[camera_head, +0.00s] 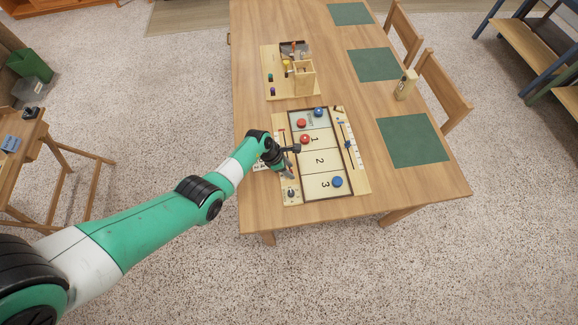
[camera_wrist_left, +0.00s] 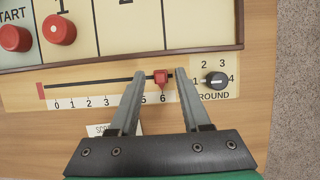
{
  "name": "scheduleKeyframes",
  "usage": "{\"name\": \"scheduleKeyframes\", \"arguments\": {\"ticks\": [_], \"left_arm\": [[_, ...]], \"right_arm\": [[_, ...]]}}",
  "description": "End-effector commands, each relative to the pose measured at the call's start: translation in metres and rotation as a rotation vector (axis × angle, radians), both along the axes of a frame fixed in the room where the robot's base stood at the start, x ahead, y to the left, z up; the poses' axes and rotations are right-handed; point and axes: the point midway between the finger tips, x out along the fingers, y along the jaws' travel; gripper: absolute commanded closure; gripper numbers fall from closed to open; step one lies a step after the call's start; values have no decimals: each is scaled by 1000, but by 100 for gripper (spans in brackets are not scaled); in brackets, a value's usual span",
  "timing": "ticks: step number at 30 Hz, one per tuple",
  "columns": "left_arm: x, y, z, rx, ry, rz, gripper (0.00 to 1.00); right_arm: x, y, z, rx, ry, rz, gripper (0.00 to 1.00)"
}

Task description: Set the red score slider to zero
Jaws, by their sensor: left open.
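The red score slider (camera_wrist_left: 160,77) sits on a dark straight track (camera_wrist_left: 95,83) beside the game board, at the 6 mark of a printed scale. The 0 mark is near the track's left end in the left wrist view. My left gripper (camera_wrist_left: 161,72) is open, with one finger on each side of the slider; I cannot tell whether either touches it. In the head view my left gripper (camera_head: 286,158) is over the board's left edge, and the slider cannot be made out there.
A black round dial (camera_wrist_left: 214,81) is just right of the slider. Red pucks (camera_wrist_left: 58,30) and blue pucks (camera_head: 337,182) lie on the numbered board (camera_head: 318,143). A wooden box set (camera_head: 303,80) stands behind it. Green mats (camera_head: 412,140) lie along the table's right side.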

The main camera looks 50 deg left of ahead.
Motion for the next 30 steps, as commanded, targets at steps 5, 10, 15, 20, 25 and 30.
{"name": "scheduleKeyframes", "arguments": {"ticks": [5, 10, 15, 20, 25, 30], "left_arm": [[0, 0, 0, 0, 0, 0, 72], [0, 0, 0, -1, 1, 1, 100], [0, 0, 0, -1, 1, 1, 100], [0, 0, 0, -1, 1, 1, 100], [0, 0, 0, -1, 1, 1, 100], [-1, 0, 0, -1, 1, 1, 100]], "right_arm": [[0, 0, 0, 0, 0, 0, 50], [0, 0, 0, 0, 0, 0, 50], [0, 0, 0, 0, 0, 0, 50], [0, 0, 0, 0, 0, 0, 50], [0, 0, 0, 0, 0, 0, 50], [0, 0, 0, 0, 0, 0, 50]]}}
